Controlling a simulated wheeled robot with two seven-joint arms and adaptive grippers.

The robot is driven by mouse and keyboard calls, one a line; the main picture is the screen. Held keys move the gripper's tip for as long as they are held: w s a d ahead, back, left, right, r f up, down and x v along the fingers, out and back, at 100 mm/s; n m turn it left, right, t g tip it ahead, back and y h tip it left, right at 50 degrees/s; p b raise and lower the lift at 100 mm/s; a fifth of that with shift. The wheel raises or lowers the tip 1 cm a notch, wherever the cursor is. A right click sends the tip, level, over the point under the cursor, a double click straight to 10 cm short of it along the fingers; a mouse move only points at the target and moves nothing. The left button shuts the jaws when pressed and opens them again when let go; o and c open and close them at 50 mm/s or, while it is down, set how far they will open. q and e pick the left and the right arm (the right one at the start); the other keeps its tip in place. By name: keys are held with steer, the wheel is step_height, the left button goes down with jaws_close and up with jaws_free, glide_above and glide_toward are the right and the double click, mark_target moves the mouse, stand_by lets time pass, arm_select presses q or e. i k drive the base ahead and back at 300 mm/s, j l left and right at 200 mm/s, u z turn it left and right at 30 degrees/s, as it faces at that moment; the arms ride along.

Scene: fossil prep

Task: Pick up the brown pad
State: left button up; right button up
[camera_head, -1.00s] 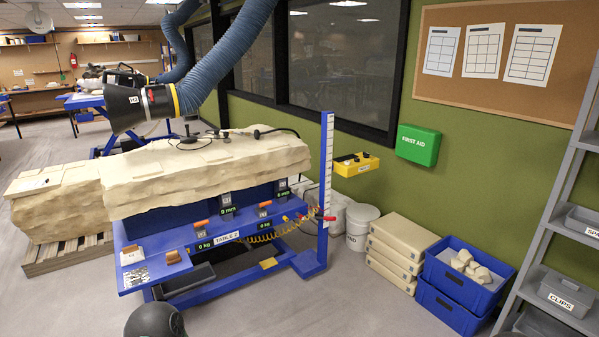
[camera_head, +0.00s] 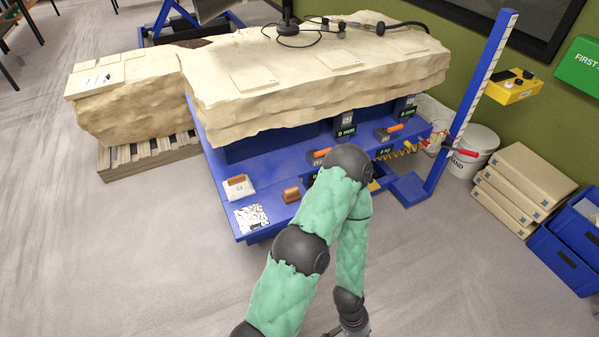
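The brown pad (camera_head: 291,194) is a small brown block on the near edge of the blue lift table (camera_head: 256,232). It lies just right of a white block with a brown top (camera_head: 238,186), with a gap between them. A green arm of mine, which appears to be the left, rises from the bottom edge, bends right of the pad and comes back down. Its wrist is at the bottom edge, and its gripper fingers are out of view. The arm is apart from the pad in the picture and does not cover it. My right gripper is not in view.
A large pale rock slab (camera_head: 310,85) lies over the table. A black-and-white speckled card (camera_head: 252,218) is near the pad. A blue post (camera_head: 470,105) with a white scale stands at the right, near a white bucket (camera_head: 474,150) and stacked beige slabs (camera_head: 520,183). The floor in front is clear.

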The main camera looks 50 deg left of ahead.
mark_target(290, 195)
steer(key=k+j+z, duration=0.35)
steer(key=j, duration=0.45)
steer(key=k+j+z, duration=0.3)
steer(key=j, duration=0.45)
steer(key=k+j+z, duration=0.35)
steer(key=j, duration=0.3)
steer(key=k+j+z, duration=0.35)
steer(key=k+j, duration=0.2)
